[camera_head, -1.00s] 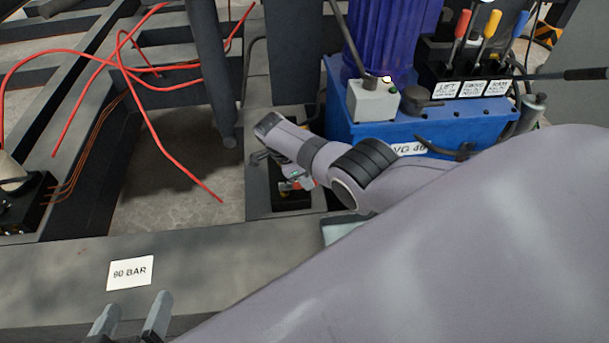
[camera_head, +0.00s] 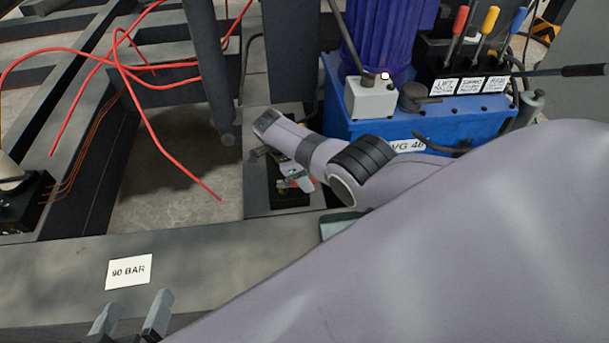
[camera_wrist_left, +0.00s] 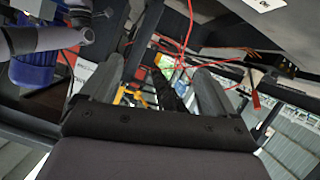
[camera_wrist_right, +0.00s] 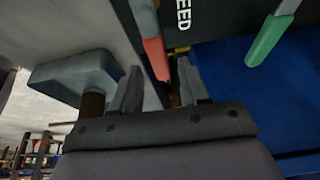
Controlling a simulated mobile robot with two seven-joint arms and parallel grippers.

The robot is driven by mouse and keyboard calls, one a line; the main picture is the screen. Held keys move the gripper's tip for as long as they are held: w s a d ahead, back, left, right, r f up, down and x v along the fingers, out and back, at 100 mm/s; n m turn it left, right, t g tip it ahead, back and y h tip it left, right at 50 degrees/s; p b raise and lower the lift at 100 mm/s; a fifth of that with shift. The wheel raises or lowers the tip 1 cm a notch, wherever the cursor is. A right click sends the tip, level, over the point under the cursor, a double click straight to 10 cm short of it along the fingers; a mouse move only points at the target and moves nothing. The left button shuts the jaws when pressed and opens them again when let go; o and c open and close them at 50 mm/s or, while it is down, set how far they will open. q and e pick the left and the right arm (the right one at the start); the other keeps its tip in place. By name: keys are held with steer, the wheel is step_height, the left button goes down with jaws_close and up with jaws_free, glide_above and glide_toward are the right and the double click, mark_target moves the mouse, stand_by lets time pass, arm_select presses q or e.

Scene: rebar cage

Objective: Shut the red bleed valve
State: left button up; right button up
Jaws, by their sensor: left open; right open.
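The red bleed valve lever (camera_wrist_right: 155,56) shows in the right wrist view, its tip just beyond and between the spread fingers of my right gripper (camera_wrist_right: 160,88). The fingers are not closed on it; whether one touches it I cannot tell. In the head view my right gripper (camera_head: 284,168) points down at the dark valve block (camera_head: 290,199) and hides most of the valve; the red lever is not clear there. My left gripper (camera_head: 131,312) is open and empty at the bottom left, and its fingers also show in the left wrist view (camera_wrist_left: 178,88).
A green lever (camera_wrist_right: 270,40) is to the right of the red one, and a grey handle (camera_wrist_right: 75,76) on a brass stem is to the left. The blue pump unit (camera_head: 440,120) stands behind my right arm. Red hoses (camera_head: 170,150) lie left. A "90 BAR" label (camera_head: 129,271) is on the front beam.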

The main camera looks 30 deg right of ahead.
mark_target(295, 183)
steer(key=shift+w+a+r, duration=0.1)
steer(key=shift+r, duration=0.2)
steer(key=p+v, duration=0.3)
steer(key=v, duration=0.3)
steer(key=shift+a+r+p, duration=0.1)
steer(key=shift+r+p, duration=0.2)
arm_select(q)
steer(key=a, duration=0.1)
steer(key=a+y, duration=0.1)
steer(key=s+a, duration=0.1)
steer(key=shift+r+m+y, duration=0.3)
steer(key=shift+r+y, duration=0.1)
steer(key=shift+d, duration=0.1)
arm_select(e)
steer(key=shift+f, duration=0.1)
